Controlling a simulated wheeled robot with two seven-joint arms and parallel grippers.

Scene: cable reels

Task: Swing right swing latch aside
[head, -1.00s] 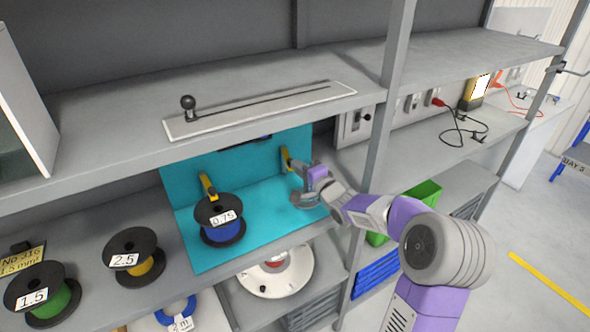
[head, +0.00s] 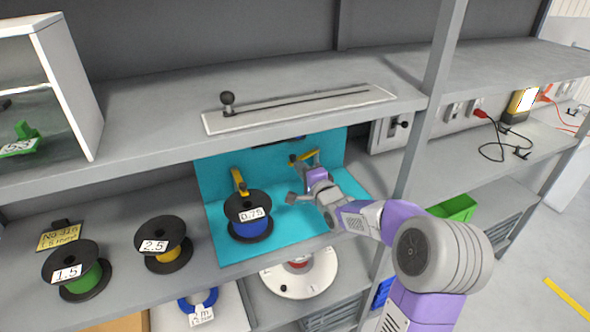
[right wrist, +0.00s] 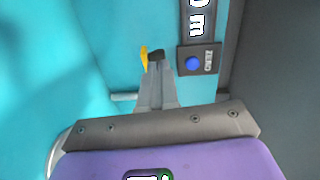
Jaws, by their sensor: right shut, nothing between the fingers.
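The right swing latch (head: 303,157) is a yellow bar on the turquoise back panel, lying close to level. In the right wrist view the yellow latch (right wrist: 144,59) shows just beyond my fingertips, with a black end beside it. My right gripper (head: 312,166) is shut and empty, its tips at the latch; whether they touch it I cannot tell. It also shows from behind in the right wrist view (right wrist: 155,78). The left swing latch (head: 239,181) is yellow and near upright, behind the blue 0.75 reel (head: 249,216). My left gripper is out of view.
A turquoise bay floor (head: 290,222) lies under the 0.75 reel. The 2.5 reel (head: 164,245) and 1.5 reel (head: 77,271) stand to the left. The shelf above (head: 150,110) and a grey post (head: 424,150) bound the space.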

